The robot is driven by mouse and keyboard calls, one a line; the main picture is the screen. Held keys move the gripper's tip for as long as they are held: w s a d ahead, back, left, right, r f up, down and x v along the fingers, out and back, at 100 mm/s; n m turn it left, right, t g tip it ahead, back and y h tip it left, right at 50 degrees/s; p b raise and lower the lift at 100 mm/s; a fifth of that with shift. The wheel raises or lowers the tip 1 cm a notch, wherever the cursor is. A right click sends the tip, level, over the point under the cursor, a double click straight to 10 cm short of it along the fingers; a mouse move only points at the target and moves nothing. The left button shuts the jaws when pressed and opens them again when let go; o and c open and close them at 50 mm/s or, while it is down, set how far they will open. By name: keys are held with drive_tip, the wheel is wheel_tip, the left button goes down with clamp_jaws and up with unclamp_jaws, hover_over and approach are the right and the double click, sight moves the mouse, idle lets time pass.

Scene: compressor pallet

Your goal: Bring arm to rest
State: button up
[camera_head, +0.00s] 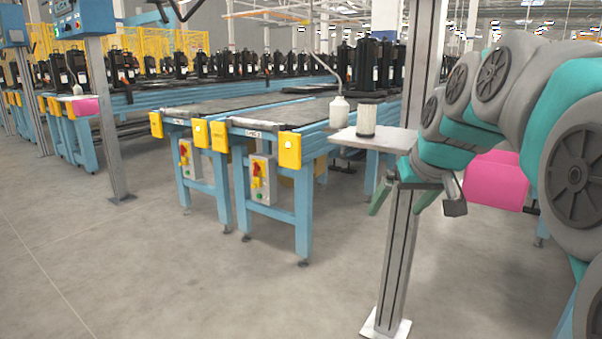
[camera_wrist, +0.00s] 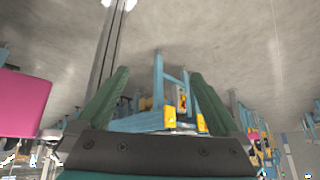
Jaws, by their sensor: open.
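My gripper (camera_head: 402,200) hangs at the end of my grey and teal arm on the right of the head view, with its green fingers pointing down. In the wrist view my gripper (camera_wrist: 155,100) shows two green fingers spread wide apart, with nothing held between them. The gap between the fingers shows the blue conveyor frame with yellow end caps in the distance. In the head view the gripper overlaps a grey metal post (camera_head: 394,265), and I cannot tell whether it touches it.
A small shelf (camera_head: 372,139) with a white bottle (camera_head: 339,109) and a white cylinder (camera_head: 365,120) is left of my arm. A pink bin (camera_head: 495,181) is behind the arm. Blue conveyors (camera_head: 305,190) carry black compressors (camera_head: 372,65). The floor at front left is clear.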

drive_tip(key=s+a+f+g, duration=0.1)
drive_tip(key=s+f+g, duration=0.1)
drive_tip(key=s+f, duration=0.6)
drive_tip(key=s+a+f+g+h+p, duration=0.1)
drive_tip(key=s+f+g, duration=0.2)
drive_tip(key=s+f, duration=0.4)
drive_tip(key=s+a+f+m+g, duration=0.1)
drive_tip(key=s+f+g, duration=0.2)
drive_tip(key=s+f, duration=0.5)
drive_tip(key=s, duration=1)
drive_tip(key=shift+f, duration=0.35)
